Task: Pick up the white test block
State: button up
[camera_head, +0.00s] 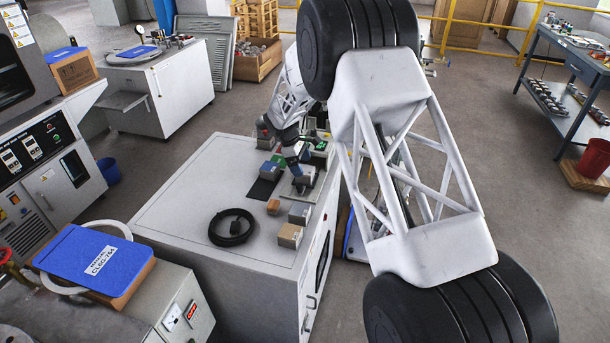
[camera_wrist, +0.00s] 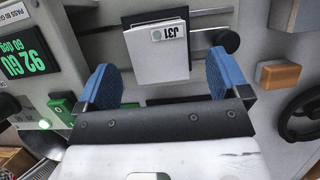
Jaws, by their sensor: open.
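The white test block, a pale block with an upside-down "J31" label (camera_wrist: 157,55), shows in the upper middle of the wrist view, beyond the fingertips. A dark strip runs along its far edge, and grey rods lie to either side of it. My gripper (camera_wrist: 160,80) is open, with one blue pad on the left and one on the right. The gap between the pads looks empty, and the block lies ahead of it. In the head view my gripper (camera_head: 293,160) is over the far right part of the grey bench; the block cannot be made out there.
The bench top (camera_head: 180,205) is clear at left. A lit green display (camera_wrist: 27,55) stands at left in the wrist view.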

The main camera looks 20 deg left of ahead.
aim_at(305, 169)
jog(key=shift+x, duration=1.8)
jog(key=shift+w, duration=0.1)
jog(key=c, duration=1.2)
jog(key=shift+r, duration=0.2)
jog(key=shift+c, duration=0.2)
jog(key=shift+r, duration=1.55)
jog(key=s+d, duration=0.3)
jog(key=s, duration=0.4)
jog(key=s+d+r, duration=0.1)
jog(key=s+d, duration=0.3)
jog(key=s, duration=0.3)
jog(key=shift+d+r, duration=0.25)
jog(key=shift+d, duration=0.05)
jog(key=w+a, duration=0.2)
jog(key=a, duration=0.9)
jog(key=w+a, duration=0.2)
jog(key=a, duration=0.8)
jog(key=shift+w+a, duration=0.35)
jog(key=shift+w, duration=0.05)
